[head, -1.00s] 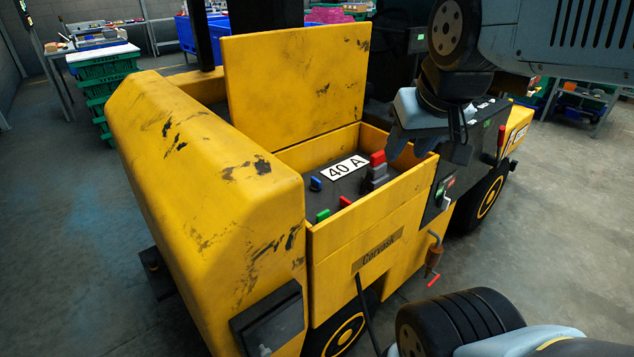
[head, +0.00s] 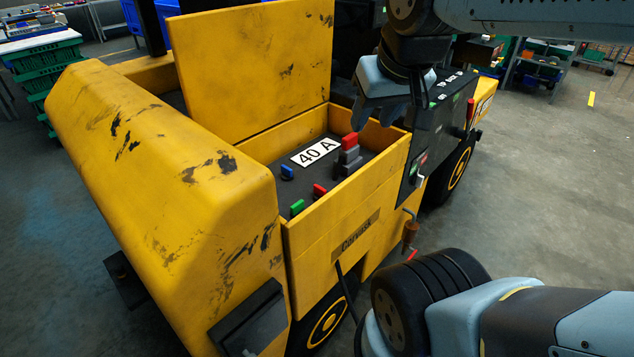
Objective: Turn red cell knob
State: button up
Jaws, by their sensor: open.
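In the head view, an open compartment in a yellow vehicle (head: 150,150) holds a dark panel with several coloured parts. A red knob (head: 349,141) on a grey base stands upright at the panel's right side. A smaller red switch (head: 319,190) sits nearer the front wall, between a green one (head: 297,207) and the grey base. I cannot tell which red part is the cell knob. A blue knob (head: 287,172) is at the left. My gripper (head: 372,122) is open and empty, pointing down over the compartment's right end, close to the taller red knob. Contact is not clear.
A raised yellow lid (head: 250,65) stands behind the compartment, and its front wall (head: 345,215) rises above the panel. A white "40 A" label (head: 315,152) lies on the panel. A dark control box (head: 435,140) is at the right. Green crates (head: 45,75) stand far left.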

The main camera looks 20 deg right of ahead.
aim_at(319, 192)
jog(key=z, duration=0.55)
jog(key=k, duration=1.2)
jog(key=u, duration=0.45)
jog(key=i, duration=1)
jog(key=z, duration=0.1)
